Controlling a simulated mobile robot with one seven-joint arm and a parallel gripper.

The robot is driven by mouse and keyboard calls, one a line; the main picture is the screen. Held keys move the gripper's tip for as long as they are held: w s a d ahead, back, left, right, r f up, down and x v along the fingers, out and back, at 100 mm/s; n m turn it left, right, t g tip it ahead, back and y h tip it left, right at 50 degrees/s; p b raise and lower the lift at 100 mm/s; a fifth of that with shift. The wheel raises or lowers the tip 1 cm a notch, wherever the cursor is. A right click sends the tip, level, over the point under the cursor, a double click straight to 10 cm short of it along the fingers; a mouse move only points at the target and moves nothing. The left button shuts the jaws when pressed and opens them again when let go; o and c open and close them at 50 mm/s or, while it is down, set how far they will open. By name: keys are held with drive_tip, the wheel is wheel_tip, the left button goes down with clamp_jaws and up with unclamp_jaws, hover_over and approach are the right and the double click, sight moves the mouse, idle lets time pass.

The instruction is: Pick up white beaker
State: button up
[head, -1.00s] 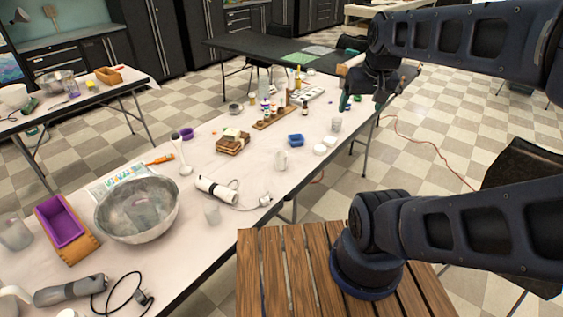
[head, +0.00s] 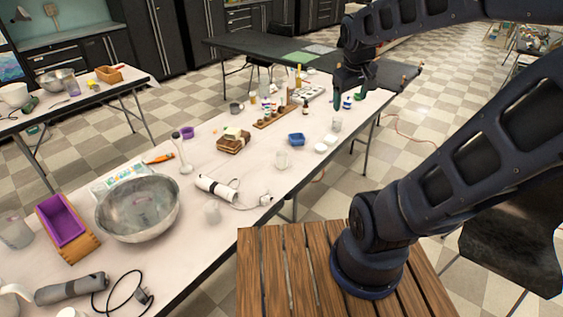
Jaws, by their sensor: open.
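Pale, see-through beakers stand on the long white-covered table: one in the middle near the front edge (head: 282,160), one at the right end (head: 336,124), and a small one at the left by the white hand tool (head: 212,212). I cannot tell which of them is the white beaker. My gripper (head: 348,99) is open and empty, fingers pointing down, over the far right end of the table. In the picture it is just above the right-end beaker and well right of the other two. Its height over the table is hard to judge.
A cord runs near the small left beaker.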

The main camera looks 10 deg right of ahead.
drive_tip(key=w+a+f+n+h, duration=0.1)
drive_tip(key=w+a+f+n, duration=0.15)
drive_tip(key=w, duration=0.25)
drive_tip(key=w+a+f+n+h, duration=0.1)
drive_tip(key=w+f+n, duration=0.3)
drive_tip(key=w, duration=0.1)
drive_tip(key=n+g, duration=0.1)
drive_tip(key=n, duration=1.4)
approach(283, 159)
wheel_tip(283, 159, down, 2)
drive_tip(key=w, duration=0.2)
drive_tip(key=x, duration=0.4)
drive_tip(key=shift+w+a+f, duration=0.2)
drive_tip(key=shift+a, duration=0.05)
drive_tip(key=shift+h, duration=0.3)
drive_tip(key=shift+w+x, duration=0.15)
drive_tip(key=shift+x, duration=1.4)
drive_tip(key=shift+w+x, duration=0.15)
drive_tip(key=shift+x, duration=1.45)
drive_tip(key=shift+d+r, duration=0.15)
drive_tip(key=shift+r, duration=0.05)
drive_tip(key=c, duration=1)
